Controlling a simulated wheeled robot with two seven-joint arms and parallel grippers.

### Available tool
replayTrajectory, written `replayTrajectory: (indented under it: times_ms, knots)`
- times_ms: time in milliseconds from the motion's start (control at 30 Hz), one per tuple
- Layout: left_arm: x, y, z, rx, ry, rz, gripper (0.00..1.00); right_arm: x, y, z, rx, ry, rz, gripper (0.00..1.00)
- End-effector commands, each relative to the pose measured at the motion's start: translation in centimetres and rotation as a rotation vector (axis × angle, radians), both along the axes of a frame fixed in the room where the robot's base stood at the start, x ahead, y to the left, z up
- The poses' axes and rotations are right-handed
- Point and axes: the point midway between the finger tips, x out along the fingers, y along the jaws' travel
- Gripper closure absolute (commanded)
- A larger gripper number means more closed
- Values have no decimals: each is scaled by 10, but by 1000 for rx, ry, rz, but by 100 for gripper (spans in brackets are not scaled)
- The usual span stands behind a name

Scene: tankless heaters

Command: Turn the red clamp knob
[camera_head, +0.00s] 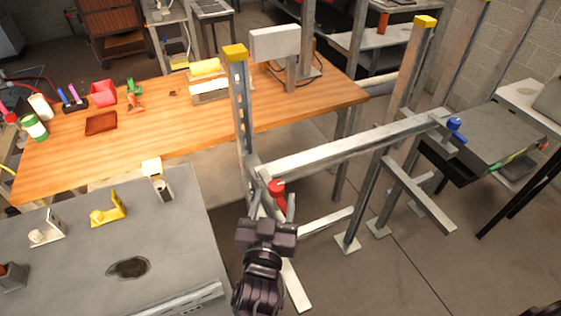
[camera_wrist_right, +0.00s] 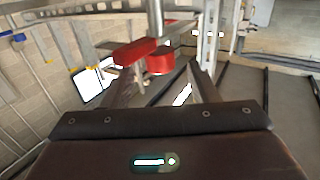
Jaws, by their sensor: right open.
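The red clamp knob (camera_head: 277,187) sits on the near end of the grey metal rack, low by the upright post. In the right wrist view the red knob (camera_wrist_right: 160,63) shows as a short round part beside a red bar (camera_wrist_right: 135,50). My right gripper (camera_head: 277,209) is just below and in front of the knob. In its wrist view the right gripper (camera_wrist_right: 166,84) has its two fingers spread apart, with the knob ahead between their tips. I cannot tell whether either finger touches it.
The metal rack (camera_head: 350,145) has a blue knob (camera_head: 455,124) at its far right end. A tall post with a yellow cap (camera_head: 235,53) stands behind the red knob. A grey table (camera_head: 180,245) is at the left, and a wooden workbench (camera_head: 200,118) is behind.

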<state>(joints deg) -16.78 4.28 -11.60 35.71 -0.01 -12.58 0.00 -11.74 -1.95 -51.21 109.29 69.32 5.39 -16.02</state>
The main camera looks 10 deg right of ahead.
Motion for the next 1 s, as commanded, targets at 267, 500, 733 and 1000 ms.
replayTrajectory:
  times_ms: [267,500,733,1000]
  knots:
    - [-10,3,16,4,13,-1,64,34,-12,3,-3,0,2,46]
    - [-25,9,26,12,36,0,64,64,-24,1,-3,1,3,46]
    - [-2,7,28,9,3,1,64,72,-27,-2,1,3,4,46]
    - [0,6,29,7,-1,2,64,72,-27,-2,1,3,4,61]
